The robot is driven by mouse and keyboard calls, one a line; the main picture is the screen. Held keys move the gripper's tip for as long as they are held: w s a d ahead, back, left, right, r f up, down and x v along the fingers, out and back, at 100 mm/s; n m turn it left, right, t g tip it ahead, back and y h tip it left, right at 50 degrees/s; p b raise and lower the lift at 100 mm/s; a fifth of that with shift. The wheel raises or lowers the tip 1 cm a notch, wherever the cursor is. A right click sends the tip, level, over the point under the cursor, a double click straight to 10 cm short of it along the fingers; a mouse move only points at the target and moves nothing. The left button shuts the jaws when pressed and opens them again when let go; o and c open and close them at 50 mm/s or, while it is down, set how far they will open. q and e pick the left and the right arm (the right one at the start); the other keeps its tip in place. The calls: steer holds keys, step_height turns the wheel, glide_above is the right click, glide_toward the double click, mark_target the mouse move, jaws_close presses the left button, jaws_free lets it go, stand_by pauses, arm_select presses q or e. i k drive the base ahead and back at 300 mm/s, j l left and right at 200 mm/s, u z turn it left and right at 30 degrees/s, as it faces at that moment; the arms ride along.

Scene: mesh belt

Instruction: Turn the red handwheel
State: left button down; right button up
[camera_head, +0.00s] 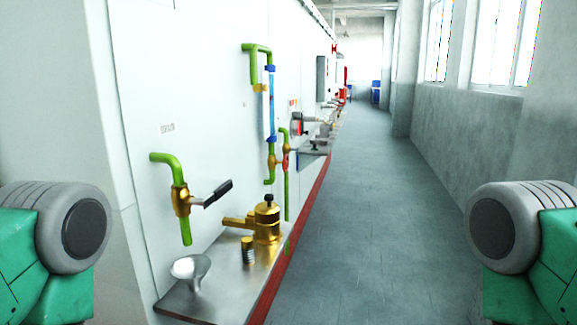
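A small red handwheel (285,162) shows on the brass valve of a green pipe, against the white wall panel left of centre. It is seen nearly edge-on and is small in the picture. Only green and grey parts of my two arms show, at the left and right edges. Neither of my grippers is in view, and nothing of mine touches the handwheel.
A steel shelf (222,291) with a red edge juts from the wall. It bears a brass fitting (267,222) and a silver funnel (190,268). A black-handled valve (181,201) is nearer. The grey corridor floor (356,235) is clear to the right.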

mark_target(285, 162)
steer(key=i+l+z, duration=0.45)
steer(key=i+z, duration=0.2)
steer(key=i, duration=0.15)
steer(key=i+z, duration=0.35)
steer(key=i, duration=1.05)
steer(key=i+l+u, duration=0.1)
steer(key=i+u, duration=0.25)
steer(key=i+l+u, duration=0.15)
steer(key=u, duration=0.2)
steer(key=i, duration=0.05)
